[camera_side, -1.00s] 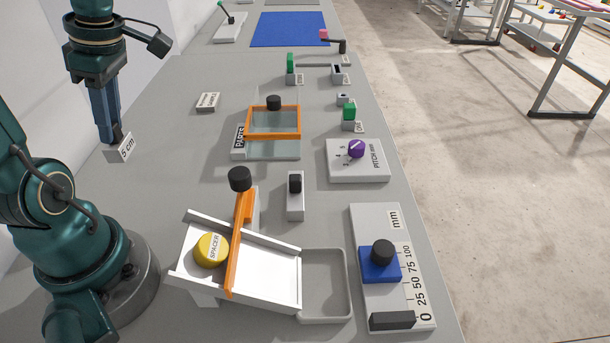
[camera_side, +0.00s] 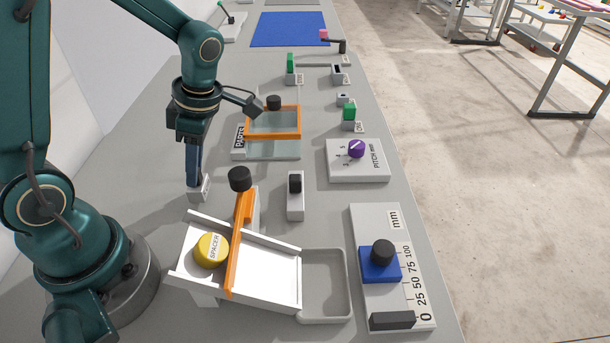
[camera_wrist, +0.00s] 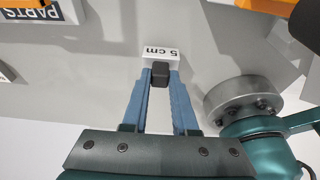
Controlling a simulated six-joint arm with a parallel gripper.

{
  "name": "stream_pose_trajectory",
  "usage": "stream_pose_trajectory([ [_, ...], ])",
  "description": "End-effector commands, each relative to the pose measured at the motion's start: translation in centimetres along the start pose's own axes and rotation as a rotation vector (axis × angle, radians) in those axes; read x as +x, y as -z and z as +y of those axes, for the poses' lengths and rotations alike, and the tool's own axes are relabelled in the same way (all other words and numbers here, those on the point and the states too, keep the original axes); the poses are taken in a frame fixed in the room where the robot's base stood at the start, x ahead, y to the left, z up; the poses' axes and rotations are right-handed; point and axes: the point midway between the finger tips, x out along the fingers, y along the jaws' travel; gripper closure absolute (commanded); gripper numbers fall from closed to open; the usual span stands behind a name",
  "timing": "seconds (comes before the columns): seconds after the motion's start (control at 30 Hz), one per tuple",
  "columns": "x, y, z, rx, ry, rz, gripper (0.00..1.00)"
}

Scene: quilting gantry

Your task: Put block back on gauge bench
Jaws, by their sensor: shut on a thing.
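In the wrist view, the block (camera_wrist: 161,54) has a dark knob (camera_wrist: 160,74), and my blue fingers (camera_wrist: 160,80) are shut on that knob. The block is upright, low over or on the grey bench (camera_side: 140,180); I cannot tell whether it touches. The mm gauge board (camera_side: 408,285) at the front right carries a blue slider (camera_side: 379,267) with a black knob and a dark bar at the 0 end.
The orange-framed PARTS box (camera_side: 272,136) is behind. A grey tray (camera_side: 325,285) adjoins the chute.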

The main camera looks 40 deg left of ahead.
Motion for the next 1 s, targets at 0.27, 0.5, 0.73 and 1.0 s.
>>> stream_pose_trajectory([
  [0.27, 0.82, -0.22, 0.02, -0.001, -0.002, -0.002, 1.0],
  [0.5, 1.14, -0.28, 0.01, 0.0, -0.001, 0.0, 0.66],
  [0.73, 1.11, -0.28, 0.02, 0.0, -0.001, -0.001, 0.43],
  [1.0, 0.41, -0.24, 0.09, -0.001, -0.004, -0.003, 0.43],
])
